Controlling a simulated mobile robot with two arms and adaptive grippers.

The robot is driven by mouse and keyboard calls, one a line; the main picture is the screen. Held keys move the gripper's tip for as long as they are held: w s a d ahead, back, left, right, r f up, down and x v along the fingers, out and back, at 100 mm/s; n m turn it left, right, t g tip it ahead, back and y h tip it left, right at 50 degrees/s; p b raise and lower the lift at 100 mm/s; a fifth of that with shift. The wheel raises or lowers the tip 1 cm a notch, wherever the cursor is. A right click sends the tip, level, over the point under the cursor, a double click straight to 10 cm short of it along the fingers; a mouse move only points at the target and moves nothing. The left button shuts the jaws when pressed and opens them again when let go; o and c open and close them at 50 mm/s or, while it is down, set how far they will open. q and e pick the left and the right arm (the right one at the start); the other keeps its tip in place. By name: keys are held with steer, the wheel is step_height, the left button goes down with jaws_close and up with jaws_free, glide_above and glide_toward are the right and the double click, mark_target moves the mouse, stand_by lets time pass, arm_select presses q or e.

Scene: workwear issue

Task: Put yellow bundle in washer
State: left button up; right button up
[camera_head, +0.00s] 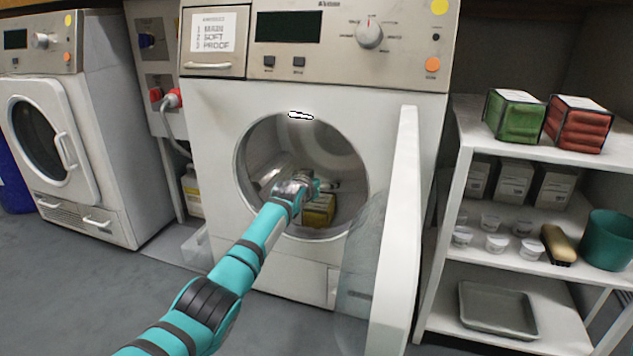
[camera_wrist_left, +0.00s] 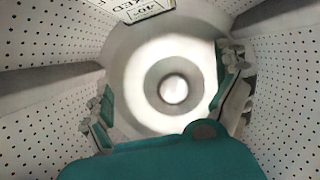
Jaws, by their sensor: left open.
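The yellow bundle (camera_head: 318,211) lies inside the drum of the middle washer (camera_head: 215,150), low behind the door opening. My left arm reaches through the opening, and my left gripper (camera_head: 312,186) is in the drum just above the bundle, partly hidden by its own wrist. In the left wrist view the gripper (camera_wrist_left: 165,103) has its fingers spread wide with nothing between them. A printed label (camera_wrist_left: 146,9), apparently on the bundle, shows at the top edge there, apart from the fingers. The washer door (camera_head: 398,235) stands wide open to the right. My right gripper is not in view.
A white shelf (camera_head: 470,125) at the right holds a green bundle (camera_head: 514,116), a red bundle (camera_head: 578,124), cups, a brush, a teal pot (camera_head: 608,240) and a grey tray (camera_head: 497,309). Another machine (camera_head: 100,130) with a shut door stands left. Floor at the left front is clear.

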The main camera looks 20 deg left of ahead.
arm_select(q)
steer(key=v, duration=1.2)
steer(key=shift+r, duration=0.1)
stand_by(0.4)
